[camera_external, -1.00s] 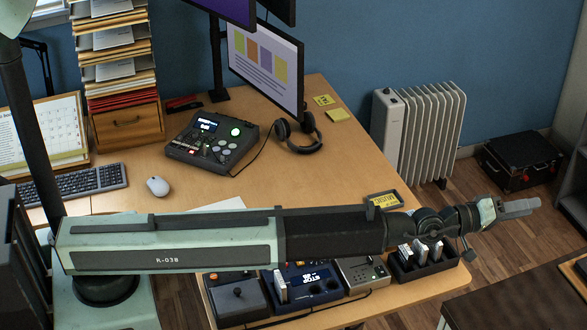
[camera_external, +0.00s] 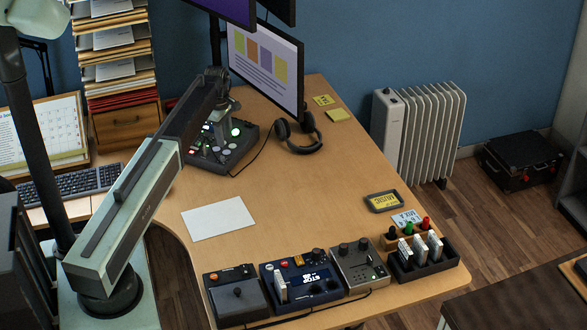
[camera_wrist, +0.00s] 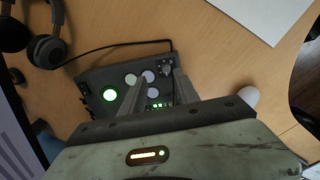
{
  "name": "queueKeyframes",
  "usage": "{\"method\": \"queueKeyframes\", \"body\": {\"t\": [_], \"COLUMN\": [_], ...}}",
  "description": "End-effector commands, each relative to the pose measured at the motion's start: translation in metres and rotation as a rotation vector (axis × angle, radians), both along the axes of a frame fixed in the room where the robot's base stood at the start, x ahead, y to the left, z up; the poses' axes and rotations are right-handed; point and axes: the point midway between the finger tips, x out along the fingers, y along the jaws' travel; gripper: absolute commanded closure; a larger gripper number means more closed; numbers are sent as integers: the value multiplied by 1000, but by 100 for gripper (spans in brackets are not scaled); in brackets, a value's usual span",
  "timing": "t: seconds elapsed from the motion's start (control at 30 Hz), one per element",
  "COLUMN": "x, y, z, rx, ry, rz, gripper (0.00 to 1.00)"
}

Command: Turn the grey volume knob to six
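The dark control console (camera_external: 245,150) with lit buttons sits at the back of the desk, below my gripper (camera_external: 226,118). In the wrist view the console (camera_wrist: 92,78) shows a glowing green button (camera_wrist: 109,95) and several pale round buttons. A small knob-like part with pale marks (camera_wrist: 166,68) shows near my fingertips at its corner; I cannot read the marks or tell for sure that it is the grey volume knob. My gripper (camera_wrist: 173,72) points down at the console with a gap between its fingers. Whether it touches anything is unclear.
Headphones (camera_external: 300,135) lie right of the console, below a monitor (camera_external: 265,66). White paper (camera_external: 218,221) lies mid-desk. Several small devices, such as a grey box with knobs (camera_external: 362,270), line the front edge. The desk's middle right is clear.

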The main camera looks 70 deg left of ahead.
Motion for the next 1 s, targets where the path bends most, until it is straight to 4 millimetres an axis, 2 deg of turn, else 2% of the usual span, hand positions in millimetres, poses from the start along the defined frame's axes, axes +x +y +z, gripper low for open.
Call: {"method": "queueKeyframes", "body": {"t": [0.03, 0.13, 0.37, 0.73, 0.83, 1.0], "x": [-12, -19, -17, -14, -14, -14], "y": [4, 5, 5, 7, 7, 7], "z": [-1, -1, -14, -74, -81, -79], "rx": [-13, -23, -21, -21, -21, -21], "ry": [11, 20, 19, 19, 19, 19], "rz": [20, 35, 31, 29, 28, 28], "gripper": [62, 62, 62, 62, 62, 62]}}
